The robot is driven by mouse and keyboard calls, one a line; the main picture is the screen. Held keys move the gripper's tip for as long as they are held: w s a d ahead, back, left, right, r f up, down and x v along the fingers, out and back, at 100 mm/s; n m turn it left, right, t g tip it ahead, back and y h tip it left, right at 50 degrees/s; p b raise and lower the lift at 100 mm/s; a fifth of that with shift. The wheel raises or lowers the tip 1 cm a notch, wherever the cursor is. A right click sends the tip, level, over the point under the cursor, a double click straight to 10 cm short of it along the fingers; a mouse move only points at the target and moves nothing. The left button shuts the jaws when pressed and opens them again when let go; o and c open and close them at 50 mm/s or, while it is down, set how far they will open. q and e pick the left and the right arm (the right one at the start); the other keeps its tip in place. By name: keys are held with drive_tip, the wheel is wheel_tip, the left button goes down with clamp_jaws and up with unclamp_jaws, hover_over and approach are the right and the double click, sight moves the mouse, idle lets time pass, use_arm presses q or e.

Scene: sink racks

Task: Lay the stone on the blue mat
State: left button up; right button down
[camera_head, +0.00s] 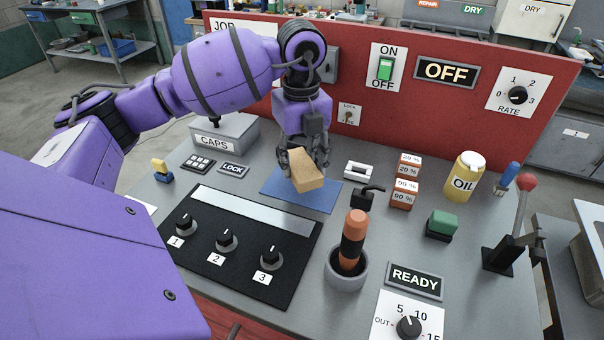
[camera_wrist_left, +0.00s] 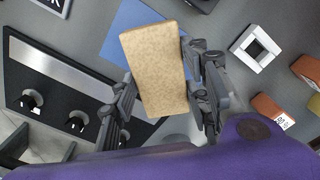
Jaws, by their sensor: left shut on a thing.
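The stone (camera_head: 305,172) is a tan speckled block, held tilted over the blue mat (camera_head: 318,201). My left gripper (camera_head: 306,158) comes from above and is shut on the stone. In the left wrist view the stone (camera_wrist_left: 156,68) sits between the two fingers of the gripper (camera_wrist_left: 162,98), and part of the blue mat (camera_wrist_left: 124,22) shows behind it. The stone appears to be above the mat; whether its lower edge touches cannot be told. The stone and gripper hide part of the mat. My right gripper is not in view.
A black panel with three knobs (camera_head: 250,215) lies left of the mat. A white square frame (camera_head: 357,171) and a black clamp-like item (camera_head: 366,195) are close on its right. An orange-handled tool stands in a grey cup (camera_head: 345,279) in front. A CAPS box (camera_head: 225,132) stands behind left.

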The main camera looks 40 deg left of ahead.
sight(302, 163)
use_arm(q)
wheel_tip(302, 163, down, 4)
drive_tip(key=shift+r, duration=0.2)
drive_tip(key=shift+w+f, duration=0.15)
drive_tip(key=shift+f, duration=0.25)
drive_tip(key=o, duration=1.5)
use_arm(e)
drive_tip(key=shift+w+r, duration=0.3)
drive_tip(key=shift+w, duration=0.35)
use_arm(q)
drive_tip(key=shift+r, duration=0.1)
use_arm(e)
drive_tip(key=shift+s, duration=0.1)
